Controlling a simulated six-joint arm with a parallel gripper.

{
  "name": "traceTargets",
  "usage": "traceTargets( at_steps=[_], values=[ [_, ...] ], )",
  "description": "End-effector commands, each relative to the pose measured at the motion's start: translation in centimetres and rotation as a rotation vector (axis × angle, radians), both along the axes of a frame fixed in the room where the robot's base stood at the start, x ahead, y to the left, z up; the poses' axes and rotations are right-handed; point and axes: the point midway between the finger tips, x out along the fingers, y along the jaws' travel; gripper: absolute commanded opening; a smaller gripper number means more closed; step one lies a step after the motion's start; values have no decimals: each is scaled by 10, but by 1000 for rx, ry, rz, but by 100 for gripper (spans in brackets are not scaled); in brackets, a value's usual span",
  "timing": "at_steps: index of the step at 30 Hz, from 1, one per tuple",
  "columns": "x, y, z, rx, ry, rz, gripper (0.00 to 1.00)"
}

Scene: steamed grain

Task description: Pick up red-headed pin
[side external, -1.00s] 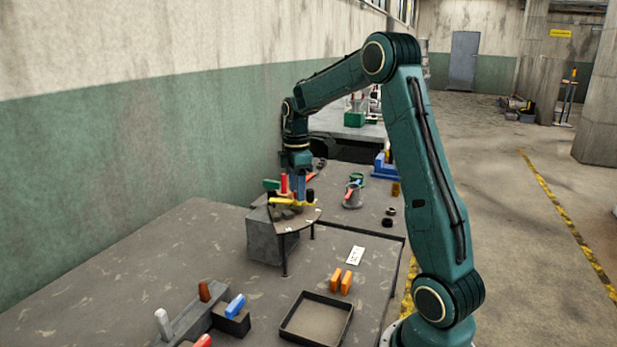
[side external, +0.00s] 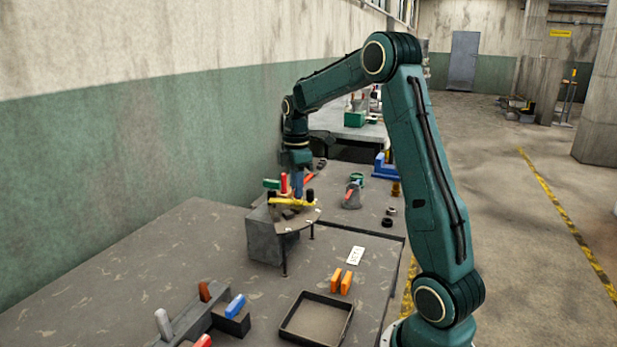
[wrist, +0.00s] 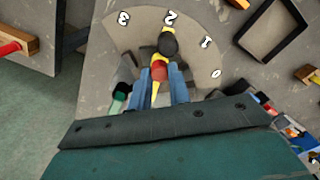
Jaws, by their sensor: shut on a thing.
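The red-headed pin (wrist: 159,71) shows in the wrist view between the blue fingers of my gripper (wrist: 159,82), which is shut on it. In the side view, a red upright piece (side external: 284,184) stands close beside my gripper (side external: 297,190), at the yellow lever. The yellow lever (side external: 288,201) lies across the numbered plate (side external: 296,222) and has a black knob (wrist: 168,45). My gripper is low over the plate. The pin's lower end is hidden, so I cannot tell whether it is still seated.
A grey block (side external: 265,240) carries the plate. A green piece (side external: 271,184) is close on the left, and a red slanted piece (side external: 309,178) is behind. An empty dark tray (side external: 300,334), orange blocks (side external: 341,281) and a white card (side external: 356,255) lie in front.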

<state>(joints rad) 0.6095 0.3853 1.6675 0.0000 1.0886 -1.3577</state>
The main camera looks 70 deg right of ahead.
Motion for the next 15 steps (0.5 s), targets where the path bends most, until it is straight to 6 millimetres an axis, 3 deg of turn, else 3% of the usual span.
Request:
traceTargets(
  at_steps=[8,15],
  values=[
    [0,0,28,-3,-4,0,0],
    [1,-1,74,-4,-5,0,0]
  ],
)
